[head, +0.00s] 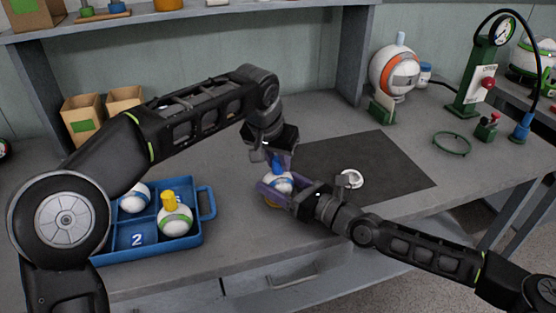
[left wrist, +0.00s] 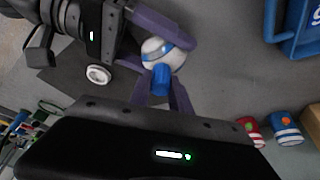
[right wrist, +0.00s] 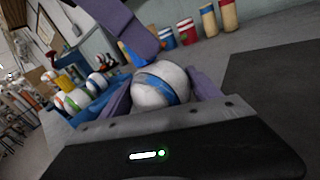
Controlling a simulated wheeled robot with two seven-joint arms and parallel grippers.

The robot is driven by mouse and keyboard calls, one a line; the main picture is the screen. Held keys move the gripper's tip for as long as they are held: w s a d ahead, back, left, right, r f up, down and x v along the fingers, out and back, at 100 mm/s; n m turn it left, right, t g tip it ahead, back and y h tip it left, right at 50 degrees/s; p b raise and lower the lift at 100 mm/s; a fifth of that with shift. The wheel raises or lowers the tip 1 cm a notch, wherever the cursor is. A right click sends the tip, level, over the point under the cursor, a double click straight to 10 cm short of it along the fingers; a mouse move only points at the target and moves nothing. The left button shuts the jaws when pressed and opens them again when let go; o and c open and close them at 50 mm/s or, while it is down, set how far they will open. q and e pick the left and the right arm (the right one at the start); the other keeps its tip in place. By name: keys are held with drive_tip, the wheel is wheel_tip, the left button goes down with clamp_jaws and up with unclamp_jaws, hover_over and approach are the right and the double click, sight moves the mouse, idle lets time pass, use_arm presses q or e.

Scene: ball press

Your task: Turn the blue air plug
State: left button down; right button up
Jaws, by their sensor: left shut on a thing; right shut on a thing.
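A white ball with a blue stripe (head: 277,183) is held just above or on the bench near the dark mat's left edge. My right gripper (head: 277,190) is shut around the ball from the right; the right wrist view shows the ball (right wrist: 160,86) between its purple fingers. The blue air plug (head: 278,165) stands up from the ball's top. My left gripper (head: 277,158) comes down from above and is shut on the plug. In the left wrist view the plug (left wrist: 161,79) sits between the purple fingers (left wrist: 162,92).
A blue tray (head: 208,204) at left holds a blue-striped ball (head: 134,197) and a green-striped ball with a yellow plug (head: 175,218). A white ring-shaped piece (head: 351,178) lies on the dark mat (head: 400,180). A green pump stand (head: 478,80) and green ring (head: 452,144) are at right.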

use_arm(q)
drive_tip(key=shift+m+g+h, duration=0.5)
drive_tip(key=shift+m+h, duration=0.3)
drive_tip(key=shift+m, duration=1.6)
drive_tip(key=c, duration=1.2)
unclamp_jaws()
drive_tip(key=v, duration=1.2)
drive_tip(key=shift+w, duration=0.1)
